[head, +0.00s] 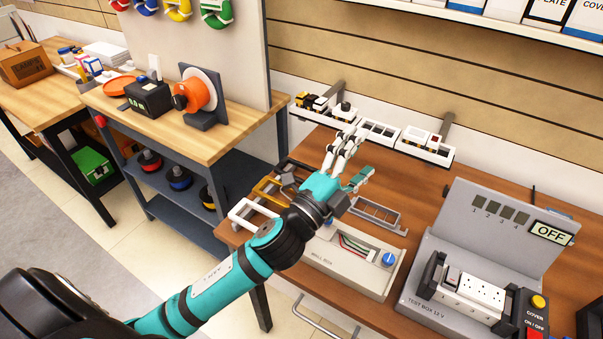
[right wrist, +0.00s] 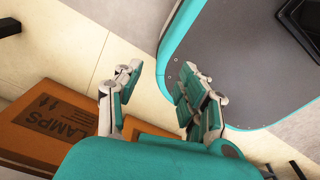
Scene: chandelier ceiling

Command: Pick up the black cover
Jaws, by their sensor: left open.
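My left gripper (head: 352,162) is open above the brown worktable, its fingers pointing toward the back shelf trays. My right gripper (right wrist: 158,95) is open and empty in the right wrist view, over the floor.
A grey metal frame (head: 384,213) and a beige wiring box (head: 345,262) lie under and beside my left arm. A test box (head: 470,290) with an upright panel reading OFF stands right. White trays (head: 425,150) hang behind. A cardboard LAMPS box (right wrist: 50,120) is near my right gripper.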

